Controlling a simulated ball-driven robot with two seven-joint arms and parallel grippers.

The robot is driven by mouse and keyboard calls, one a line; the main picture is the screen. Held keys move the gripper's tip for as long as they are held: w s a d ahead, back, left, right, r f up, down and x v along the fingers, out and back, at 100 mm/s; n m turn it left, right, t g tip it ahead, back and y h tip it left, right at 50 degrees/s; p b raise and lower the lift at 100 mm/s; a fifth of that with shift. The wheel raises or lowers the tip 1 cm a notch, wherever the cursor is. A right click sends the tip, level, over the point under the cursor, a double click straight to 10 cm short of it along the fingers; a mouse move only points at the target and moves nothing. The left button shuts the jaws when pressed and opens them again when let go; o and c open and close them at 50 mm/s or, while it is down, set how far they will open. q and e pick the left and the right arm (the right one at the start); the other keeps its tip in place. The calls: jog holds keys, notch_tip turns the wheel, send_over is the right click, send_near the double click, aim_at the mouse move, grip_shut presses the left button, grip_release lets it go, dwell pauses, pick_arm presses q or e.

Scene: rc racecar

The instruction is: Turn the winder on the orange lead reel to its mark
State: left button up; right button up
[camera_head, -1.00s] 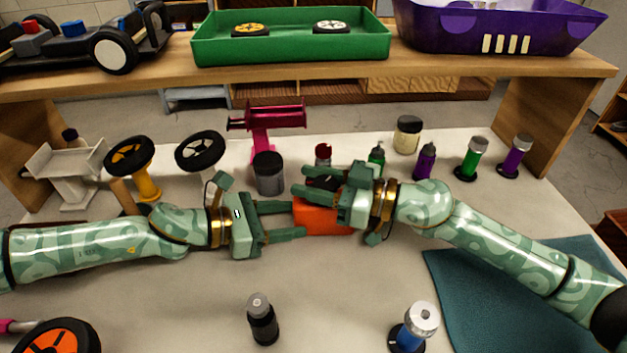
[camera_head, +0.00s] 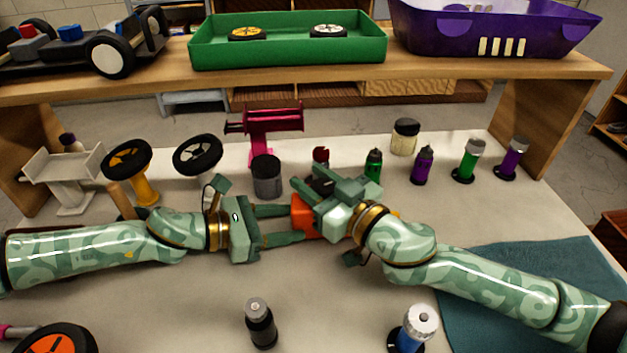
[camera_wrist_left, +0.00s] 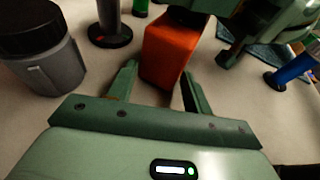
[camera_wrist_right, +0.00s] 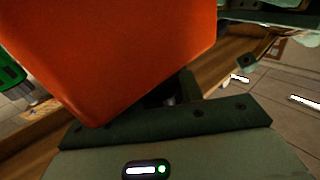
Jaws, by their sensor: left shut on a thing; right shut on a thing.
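The orange lead reel (camera_head: 303,220) is a boxy orange body on the table's middle, partly hidden by my grippers. My left gripper (camera_head: 296,224) is shut on its body from the left; in the left wrist view the orange body (camera_wrist_left: 168,52) stands between the fingers. My right gripper (camera_head: 314,190) is over the reel's top, shut on a dark part that seems to be the winder; the fingers and hand mostly hide it. In the right wrist view the orange body (camera_wrist_right: 115,50) fills the upper left. I cannot make out the mark.
Behind the reel stand a grey jar (camera_head: 267,178), a magenta stand (camera_head: 268,125) and several small bottles. A dark bottle (camera_head: 260,322) and a blue bottle (camera_head: 410,330) stand in front. A teal mat (camera_head: 530,275) lies at right. A shelf with a green tray (camera_head: 290,52) spans the back.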

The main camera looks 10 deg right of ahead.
dwell(0.4)
jog(key=o, duration=1)
notch_tip(320, 180, up, 10)
